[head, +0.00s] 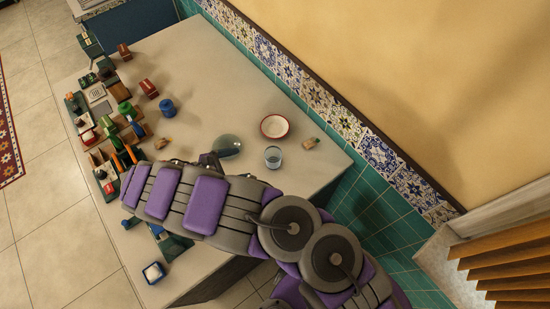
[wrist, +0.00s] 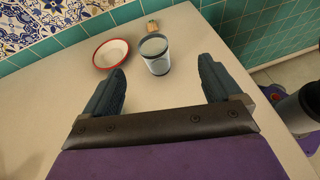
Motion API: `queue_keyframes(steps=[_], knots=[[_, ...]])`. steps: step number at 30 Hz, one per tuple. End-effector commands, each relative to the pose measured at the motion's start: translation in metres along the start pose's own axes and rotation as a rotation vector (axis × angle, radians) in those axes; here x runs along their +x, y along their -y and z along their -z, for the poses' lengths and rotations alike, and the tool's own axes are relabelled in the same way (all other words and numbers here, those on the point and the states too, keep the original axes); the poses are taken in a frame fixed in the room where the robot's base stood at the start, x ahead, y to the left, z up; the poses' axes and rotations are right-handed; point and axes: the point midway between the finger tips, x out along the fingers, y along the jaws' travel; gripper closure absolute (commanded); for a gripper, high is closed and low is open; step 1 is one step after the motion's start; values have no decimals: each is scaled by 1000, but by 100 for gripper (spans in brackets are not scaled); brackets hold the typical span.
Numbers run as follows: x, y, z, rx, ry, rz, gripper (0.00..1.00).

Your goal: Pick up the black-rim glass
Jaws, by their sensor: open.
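The glass (wrist: 157,62) stands upright on the counter in the wrist view, a short clear tumbler with a dark rim and pale contents or base. It also shows in the head view (head: 273,158), near the counter's right part, just beyond my arm. My gripper (wrist: 163,75) is open and empty, its two dark teal fingers spread wide. The glass is ahead of the fingers, roughly between their tips and a little left of centre, with no visible contact. In the head view my purple and grey arm hides most of the gripper.
A white bowl with a red rim (wrist: 111,53) sits close left of the glass. A small cork-topped item (wrist: 152,26) stands behind it.

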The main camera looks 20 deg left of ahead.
Motion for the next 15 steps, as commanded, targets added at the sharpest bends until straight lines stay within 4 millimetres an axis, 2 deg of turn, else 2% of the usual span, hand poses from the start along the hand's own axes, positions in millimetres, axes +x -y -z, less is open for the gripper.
queue_keyframes(steps=[1,3,6,8,15], knots=[[-6,1,10,-23,-2,-17,8],[-11,2,18,-39,-3,-31,8],[-8,3,21,-47,-1,-39,8],[1,4,20,-46,-2,-40,8],[50,6,15,-38,-6,-38,8]])
